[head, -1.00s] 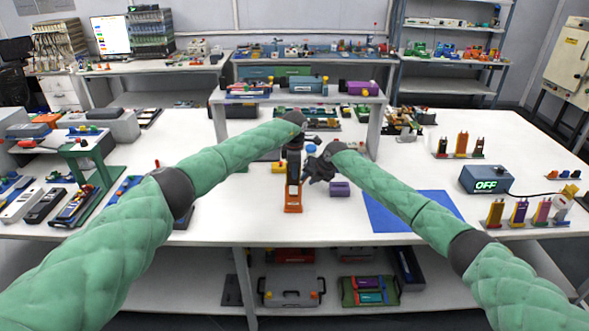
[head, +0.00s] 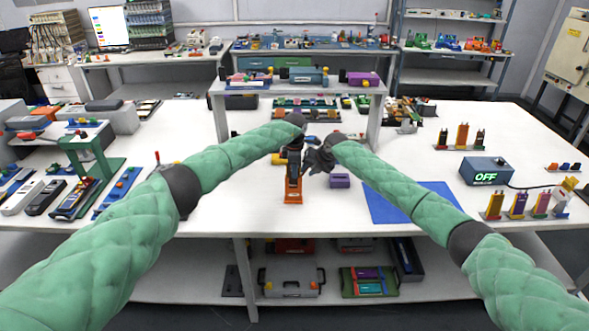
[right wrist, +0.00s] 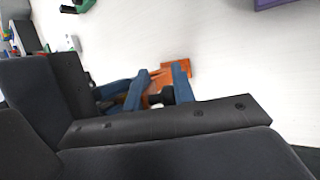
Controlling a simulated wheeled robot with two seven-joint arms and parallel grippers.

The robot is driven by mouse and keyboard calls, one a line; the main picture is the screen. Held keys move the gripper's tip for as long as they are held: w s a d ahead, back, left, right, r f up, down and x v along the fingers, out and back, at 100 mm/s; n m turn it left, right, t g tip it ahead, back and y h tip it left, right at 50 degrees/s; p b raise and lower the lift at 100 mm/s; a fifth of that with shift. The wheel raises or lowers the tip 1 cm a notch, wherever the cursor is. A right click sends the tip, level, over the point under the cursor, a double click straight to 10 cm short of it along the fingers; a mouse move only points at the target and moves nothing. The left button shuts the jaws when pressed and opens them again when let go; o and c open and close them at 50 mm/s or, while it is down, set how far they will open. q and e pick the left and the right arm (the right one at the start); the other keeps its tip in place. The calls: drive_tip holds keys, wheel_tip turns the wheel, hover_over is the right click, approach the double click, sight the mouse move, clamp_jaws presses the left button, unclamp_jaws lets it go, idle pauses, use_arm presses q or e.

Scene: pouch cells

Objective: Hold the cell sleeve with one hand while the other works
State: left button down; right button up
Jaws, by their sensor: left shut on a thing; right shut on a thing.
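An upright dark sleeve with an orange base (head: 293,197) stands on the white table in the head view. I take it to be the cell sleeve. My left gripper (head: 293,150) is at its top, shut on it as far as I can see. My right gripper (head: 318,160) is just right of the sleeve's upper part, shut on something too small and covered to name. In the right wrist view, blue fingers (right wrist: 158,90) stand around an orange and black part, with an orange piece (right wrist: 176,70) just beyond. Which finger belongs to which gripper is unclear.
A purple block (head: 340,181) lies just right of the sleeve. A blue mat (head: 395,207) lies further right. A blue box reading OFF (head: 487,171) and several small coloured holders stand at the right. A raised shelf (head: 297,92) stands behind the grippers.

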use_arm(q)
drive_tip(key=shift+f, duration=1.05)
drive_tip(key=shift+f, duration=0.1)
drive_tip(key=c, duration=1.5)
unclamp_jaws()
wheel_tip(320, 180, up, 12)
